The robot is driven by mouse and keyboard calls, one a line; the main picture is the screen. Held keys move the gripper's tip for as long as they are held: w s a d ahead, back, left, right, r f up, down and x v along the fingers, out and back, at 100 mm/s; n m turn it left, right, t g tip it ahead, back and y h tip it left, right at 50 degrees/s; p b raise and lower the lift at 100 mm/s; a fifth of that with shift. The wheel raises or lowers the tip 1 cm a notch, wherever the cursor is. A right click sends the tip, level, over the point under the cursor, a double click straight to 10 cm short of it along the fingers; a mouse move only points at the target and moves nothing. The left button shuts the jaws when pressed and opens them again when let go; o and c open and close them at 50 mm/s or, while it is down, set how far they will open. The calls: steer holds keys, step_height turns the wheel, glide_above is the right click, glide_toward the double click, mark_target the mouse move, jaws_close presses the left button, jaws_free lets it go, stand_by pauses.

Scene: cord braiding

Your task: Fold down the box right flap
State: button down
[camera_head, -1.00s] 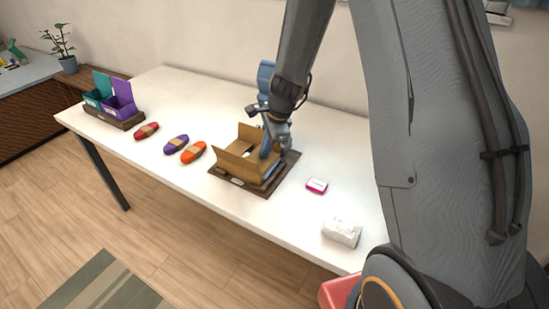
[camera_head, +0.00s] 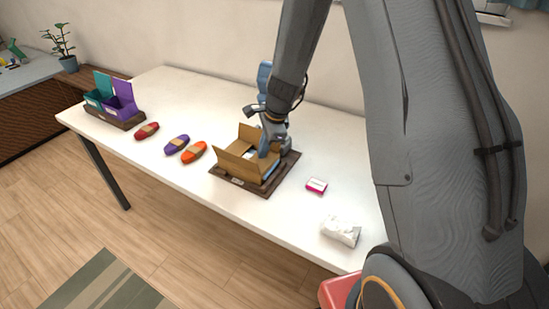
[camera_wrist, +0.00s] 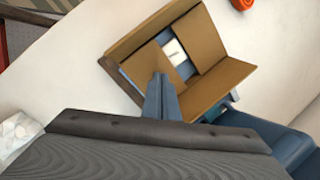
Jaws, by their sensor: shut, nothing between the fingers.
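The open cardboard box (camera_head: 234,168) sits on a dark brown base on the table. In the head view, its back flap (camera_head: 246,134) and front-left flap stand up. My gripper (camera_head: 266,150) is at the box's right side and hides much of that side. In the wrist view, the box shows flaps (camera_wrist: 218,88) spread outward and a pale item (camera_wrist: 174,51) inside. My gripper's fingers (camera_wrist: 160,78) are shut and empty, their tips overlapping a tan panel (camera_wrist: 150,63) angled over the opening. Whether they touch it I cannot tell.
A small pink-and-white box (camera_head: 316,185) and a crumpled white item (camera_head: 341,231) lie right of the box. Orange (camera_head: 194,152), purple (camera_head: 176,144) and red (camera_head: 147,131) cord bundles lie left. Teal and purple bins (camera_head: 120,103) stand far left.

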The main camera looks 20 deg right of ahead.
steer(key=shift+w+a+f, duration=0.25)
steer(key=shift+f, duration=0.3)
steer(key=shift+p+v, duration=0.5)
steer(key=shift+v, duration=0.3)
steer(key=shift+f+b, duration=0.55)
steer(key=shift+f, duration=0.15)
steer(key=shift+r, duration=0.15)
step_height(320, 180, up, 8)
steer(key=p, duration=0.7)
steer(key=shift+p, duration=0.4)
